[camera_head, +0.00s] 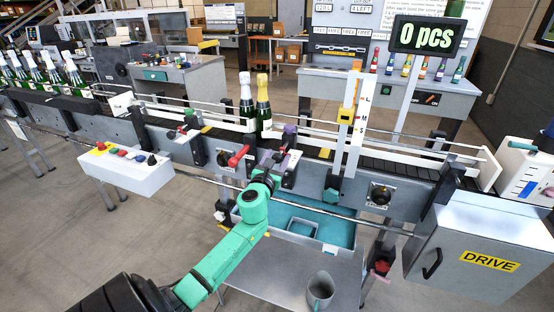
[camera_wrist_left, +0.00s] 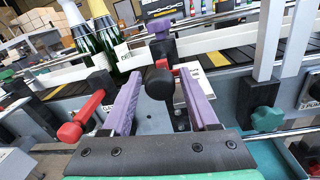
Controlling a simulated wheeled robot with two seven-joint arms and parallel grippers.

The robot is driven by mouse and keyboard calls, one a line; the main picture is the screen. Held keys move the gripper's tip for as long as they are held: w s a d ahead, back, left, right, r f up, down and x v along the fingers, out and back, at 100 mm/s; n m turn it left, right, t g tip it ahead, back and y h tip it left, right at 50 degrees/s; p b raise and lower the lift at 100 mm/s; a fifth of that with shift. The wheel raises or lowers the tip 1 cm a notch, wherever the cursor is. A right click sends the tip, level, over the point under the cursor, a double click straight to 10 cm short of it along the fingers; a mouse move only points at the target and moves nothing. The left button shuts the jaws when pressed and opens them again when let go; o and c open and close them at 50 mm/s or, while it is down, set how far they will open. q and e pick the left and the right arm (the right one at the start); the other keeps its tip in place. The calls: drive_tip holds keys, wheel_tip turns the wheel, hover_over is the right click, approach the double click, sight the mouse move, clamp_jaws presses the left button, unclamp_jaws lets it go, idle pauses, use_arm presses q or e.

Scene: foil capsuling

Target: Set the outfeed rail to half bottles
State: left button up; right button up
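My left gripper (camera_head: 281,152) is at the near side of the conveyor, right of two bottles. In the left wrist view its purple fingers (camera_wrist_left: 160,78) are apart, with a black round knob (camera_wrist_left: 158,85) between them. I cannot tell whether they touch it. A pale plate (camera_wrist_left: 193,92) with partly hidden lettering stands behind the knob. A white guide rail (camera_wrist_left: 220,38) runs beyond, and pale rails (camera_head: 400,140) continue right along the belt in the head view. A red lever (camera_wrist_left: 80,117) is left of the fingers. My right gripper is not in view.
Two bottles (camera_head: 263,110) stand on the belt. A post with an L, M, S scale (camera_head: 357,118) and a teal knob (camera_wrist_left: 263,118) stand to the right.

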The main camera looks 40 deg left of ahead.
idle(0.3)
use_arm(q)
drive_tip(key=b+v, duration=0.1)
drive_tip(key=v, duration=1.3)
drive_tip(key=shift+s+b, duration=0.25)
drive_tip(key=shift+b, duration=0.05)
